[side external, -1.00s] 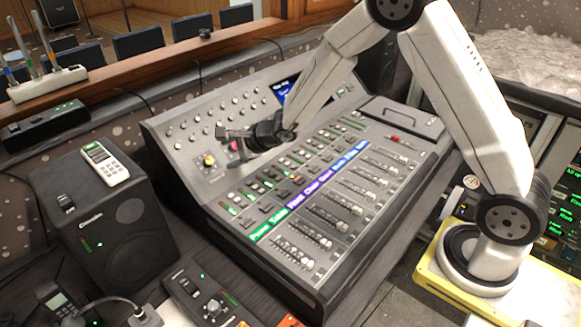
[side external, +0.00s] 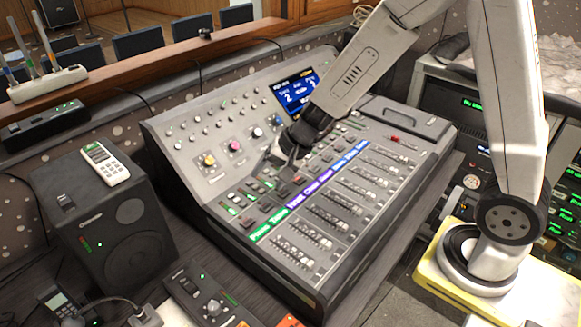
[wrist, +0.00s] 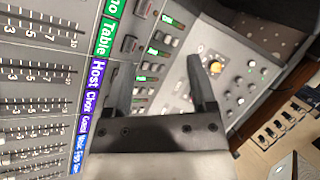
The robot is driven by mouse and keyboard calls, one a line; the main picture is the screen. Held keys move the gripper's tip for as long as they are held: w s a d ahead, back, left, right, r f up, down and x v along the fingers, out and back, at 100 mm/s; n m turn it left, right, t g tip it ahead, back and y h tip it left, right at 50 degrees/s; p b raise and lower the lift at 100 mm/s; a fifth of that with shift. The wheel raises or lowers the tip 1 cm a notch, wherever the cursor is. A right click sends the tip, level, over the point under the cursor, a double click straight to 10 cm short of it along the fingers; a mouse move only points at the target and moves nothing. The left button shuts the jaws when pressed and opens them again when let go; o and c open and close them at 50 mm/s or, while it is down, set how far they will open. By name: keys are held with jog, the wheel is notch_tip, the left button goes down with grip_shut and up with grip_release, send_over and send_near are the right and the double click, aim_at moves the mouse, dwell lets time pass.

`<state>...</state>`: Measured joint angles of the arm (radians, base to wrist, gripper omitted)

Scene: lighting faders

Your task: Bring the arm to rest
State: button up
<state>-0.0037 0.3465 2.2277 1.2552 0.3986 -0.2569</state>
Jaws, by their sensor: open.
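My gripper (side external: 290,152) hangs above the middle of the grey mixing console (side external: 190,192), near the row of buttons above the coloured label strip. In the wrist view my gripper (wrist: 163,90) shows two dark fingers apart with nothing between them. Beyond the fingertips are lit green buttons and a yellow knob (wrist: 215,67). The green and blue-purple label strip (wrist: 92,85) and the faders (wrist: 38,100) lie to the left there. Whether the fingertips touch the console cannot be told.
A black speaker (side external: 128,235) with a white remote (side external: 106,163) on top stands left of the console. A small control box (side external: 208,295) sits in front. The console's screen (side external: 298,92) is lit behind my gripper. Rack units (side external: 470,130) stand at the right.

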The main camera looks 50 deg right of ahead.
jog(key=s+d+n+g+h, duration=0.2)
jog(key=s+d+n+h, duration=0.2)
jog(key=s+n, duration=0.6)
jog(key=shift+s+d+r+h, duration=0.3)
jog(key=shift+s+d+r, duration=0.1)
jog(key=shift+s+d, duration=1.1)
